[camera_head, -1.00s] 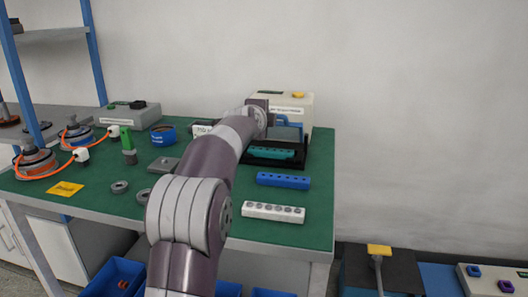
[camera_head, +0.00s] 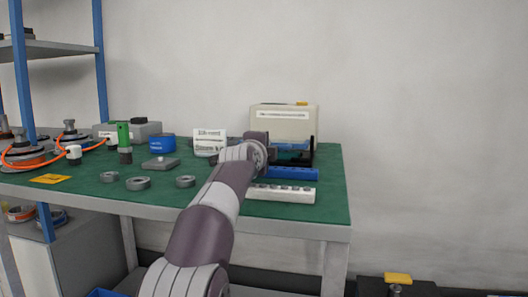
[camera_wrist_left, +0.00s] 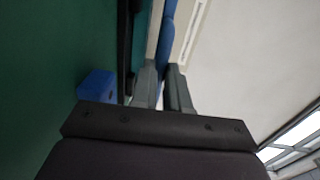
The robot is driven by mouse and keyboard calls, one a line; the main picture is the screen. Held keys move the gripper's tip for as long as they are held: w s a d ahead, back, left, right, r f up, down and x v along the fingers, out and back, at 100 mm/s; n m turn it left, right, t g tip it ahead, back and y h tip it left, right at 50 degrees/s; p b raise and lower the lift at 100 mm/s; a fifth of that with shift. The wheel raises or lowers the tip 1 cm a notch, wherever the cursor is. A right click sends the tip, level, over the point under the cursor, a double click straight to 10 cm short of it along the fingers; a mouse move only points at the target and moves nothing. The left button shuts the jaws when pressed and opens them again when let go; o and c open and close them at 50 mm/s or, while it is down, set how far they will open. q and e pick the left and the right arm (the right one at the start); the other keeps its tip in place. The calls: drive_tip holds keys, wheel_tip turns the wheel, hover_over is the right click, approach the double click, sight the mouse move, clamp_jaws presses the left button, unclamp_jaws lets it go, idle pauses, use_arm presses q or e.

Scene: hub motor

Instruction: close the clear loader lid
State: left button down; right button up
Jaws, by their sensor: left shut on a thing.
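The loader (camera_head: 284,120) is a cream box with a dark front at the back right of the green bench. Its clear lid is mostly hidden behind my arm in the head view. In the left wrist view, a bluish edge that seems to be the lid (camera_wrist_left: 167,32) runs down between the fingers. My left gripper (camera_wrist_left: 162,82) is shut on it, in front of the loader. In the head view the left gripper (camera_head: 268,147) sits low before the loader, and its fingertips are hard to make out. My right gripper is not in view.
A blue strip with holes (camera_head: 293,174) and a white strip (camera_head: 285,194) lie just in front of the loader. The bench's right edge is close.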

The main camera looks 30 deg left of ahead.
use_arm(q)
drive_tip(key=shift+f, duration=0.5)
drive_tip(key=c, duration=1.1)
unclamp_jaws()
